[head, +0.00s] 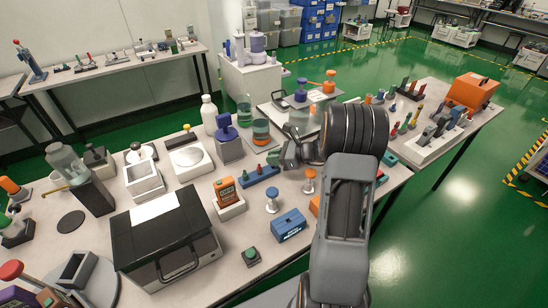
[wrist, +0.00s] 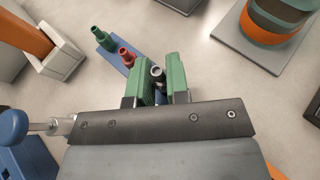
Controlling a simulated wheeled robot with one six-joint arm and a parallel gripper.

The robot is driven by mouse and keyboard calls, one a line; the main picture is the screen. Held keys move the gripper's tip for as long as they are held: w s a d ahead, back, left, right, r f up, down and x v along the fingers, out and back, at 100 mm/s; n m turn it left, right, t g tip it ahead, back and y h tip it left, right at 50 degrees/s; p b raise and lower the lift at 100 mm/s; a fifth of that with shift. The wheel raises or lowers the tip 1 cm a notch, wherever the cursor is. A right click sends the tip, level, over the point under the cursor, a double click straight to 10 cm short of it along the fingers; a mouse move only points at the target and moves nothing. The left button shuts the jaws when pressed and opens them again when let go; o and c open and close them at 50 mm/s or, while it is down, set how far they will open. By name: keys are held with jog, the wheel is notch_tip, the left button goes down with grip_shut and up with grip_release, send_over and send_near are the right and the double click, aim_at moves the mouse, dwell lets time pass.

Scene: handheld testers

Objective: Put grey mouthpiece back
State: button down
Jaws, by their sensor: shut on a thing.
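My gripper (head: 287,157) is low over the right end of a blue holder strip (head: 262,178). In the wrist view, its two green finger pads (wrist: 164,72) are shut around the grey mouthpiece (wrist: 157,74), a small tube seen nearly end-on. A green mouthpiece (wrist: 99,35) and a red mouthpiece (wrist: 125,56) stand in a row on the blue holder (wrist: 109,47), just left of the pads. Whether the grey mouthpiece is seated in the holder or just above it is hidden. In the head view my gripper hides it.
An orange tester in a white stand (head: 228,197) is left of the holder. An orange-and-green round container (head: 261,132) stands behind it. A blue box (head: 290,226) and two small knobbed stands (head: 272,203) are in front. Bare table lies between them.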

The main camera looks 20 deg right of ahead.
jog(key=shift+f, duration=0.25)
jog(key=c, duration=1.6)
grip_release()
jog(key=o, duration=0.5)
jog(key=shift+r, duration=0.1)
